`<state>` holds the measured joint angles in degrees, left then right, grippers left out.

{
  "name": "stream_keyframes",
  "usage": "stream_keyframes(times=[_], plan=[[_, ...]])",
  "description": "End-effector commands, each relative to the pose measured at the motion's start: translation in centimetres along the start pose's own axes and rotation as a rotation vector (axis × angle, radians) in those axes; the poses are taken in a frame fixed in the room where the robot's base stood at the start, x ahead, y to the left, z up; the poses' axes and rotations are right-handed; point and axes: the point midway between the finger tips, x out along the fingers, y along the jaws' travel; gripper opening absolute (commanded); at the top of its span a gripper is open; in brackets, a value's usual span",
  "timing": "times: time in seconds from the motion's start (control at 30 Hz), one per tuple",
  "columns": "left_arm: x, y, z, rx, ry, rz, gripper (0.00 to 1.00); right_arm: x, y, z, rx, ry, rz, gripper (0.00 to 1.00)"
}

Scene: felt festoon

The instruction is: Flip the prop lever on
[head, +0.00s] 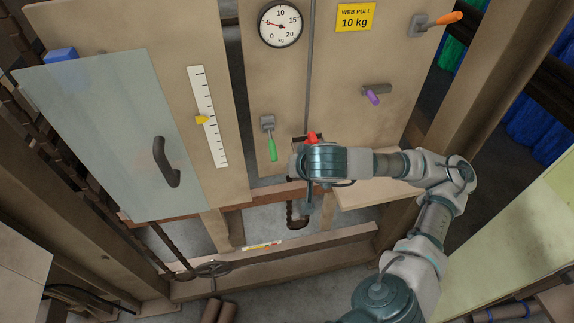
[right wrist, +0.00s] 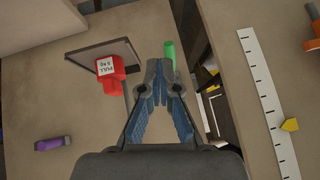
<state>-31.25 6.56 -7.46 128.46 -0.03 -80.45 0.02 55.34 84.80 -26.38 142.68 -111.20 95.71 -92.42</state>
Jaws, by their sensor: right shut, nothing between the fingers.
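No lever I can see is labelled as the prop lever. A lever with a green handle (head: 272,147) hangs down on the middle panel; the handle's green end also shows in the right wrist view (right wrist: 169,50), just past my fingertips. A lever with an orange handle (head: 443,19) points up and right on the same panel. A lever with a purple handle (head: 373,98) sits below it. My right gripper (right wrist: 160,78) is shut and empty near the green handle; contact cannot be told. In the head view my wrist hides its fingers. My left gripper is out of view.
A red knob with a white label (right wrist: 112,68) is close beside my right gripper. A round gauge (head: 280,25) and yellow "WEB PULL 10 kg" sign (head: 355,17) are above. A scale with a yellow pointer (head: 201,119) and a translucent door (head: 100,125) stand left.

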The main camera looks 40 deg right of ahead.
Motion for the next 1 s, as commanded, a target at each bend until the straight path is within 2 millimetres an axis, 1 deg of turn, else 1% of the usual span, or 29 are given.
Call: stream_keyframes(times=[0.13,0.3,0.87,0.93,0.97,1.0], plan=[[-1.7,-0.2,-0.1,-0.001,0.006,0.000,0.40,-0.3,0.0,0.5,-0.003,0.002,0.000,0.00],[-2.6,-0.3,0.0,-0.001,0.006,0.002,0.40,-0.7,-0.1,0.6,-0.005,0.002,0.001,0.00],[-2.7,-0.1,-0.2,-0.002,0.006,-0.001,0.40,-0.5,0.1,0.4,-0.002,0.000,0.000,0.00],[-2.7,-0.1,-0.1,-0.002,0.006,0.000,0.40,-0.3,-0.4,0.9,0.000,-0.017,-0.018,0.00],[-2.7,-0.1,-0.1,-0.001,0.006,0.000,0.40,-0.2,-0.9,1.3,0.004,-0.033,-0.036,0.00],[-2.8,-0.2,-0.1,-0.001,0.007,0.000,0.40,0.1,-1.8,2.2,0.012,-0.067,-0.069,0.00]])
